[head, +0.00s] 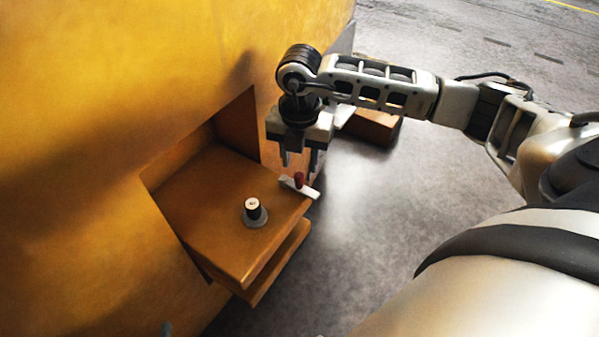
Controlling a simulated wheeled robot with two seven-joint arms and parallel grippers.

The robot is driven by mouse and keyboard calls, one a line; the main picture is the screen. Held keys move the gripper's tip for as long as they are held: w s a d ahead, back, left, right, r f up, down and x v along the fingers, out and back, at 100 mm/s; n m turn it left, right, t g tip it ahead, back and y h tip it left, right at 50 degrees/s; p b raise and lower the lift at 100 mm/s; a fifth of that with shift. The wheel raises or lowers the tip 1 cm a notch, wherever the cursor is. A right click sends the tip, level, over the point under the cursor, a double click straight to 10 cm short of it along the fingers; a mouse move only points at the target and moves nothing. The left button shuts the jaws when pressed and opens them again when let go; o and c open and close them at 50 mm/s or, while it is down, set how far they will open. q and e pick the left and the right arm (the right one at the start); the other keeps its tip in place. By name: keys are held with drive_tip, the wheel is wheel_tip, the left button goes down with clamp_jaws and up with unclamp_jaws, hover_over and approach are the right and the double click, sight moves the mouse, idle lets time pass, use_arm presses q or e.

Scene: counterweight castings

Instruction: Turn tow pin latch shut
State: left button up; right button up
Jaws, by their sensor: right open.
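The tow pin (252,207) stands upright in the yellow-orange bracket (205,225), with a dark collar and a pale top. My right gripper (299,165) points down just above and behind the latch. Its two fingers are apart, with nothing seen between them. I cannot tell whether a fingertip touches the red knob. My left gripper is not in view.
The large yellow casting (90,110) fills the left side, and the bracket sits in its recess. An orange-brown block (372,127) lies behind my right gripper. The grey floor (370,220) to the right of the bracket is clear.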

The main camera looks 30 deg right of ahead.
sight(300, 174)
wheel_tip(300, 174, down, 5)
idle(0.3)
clamp_jaws()
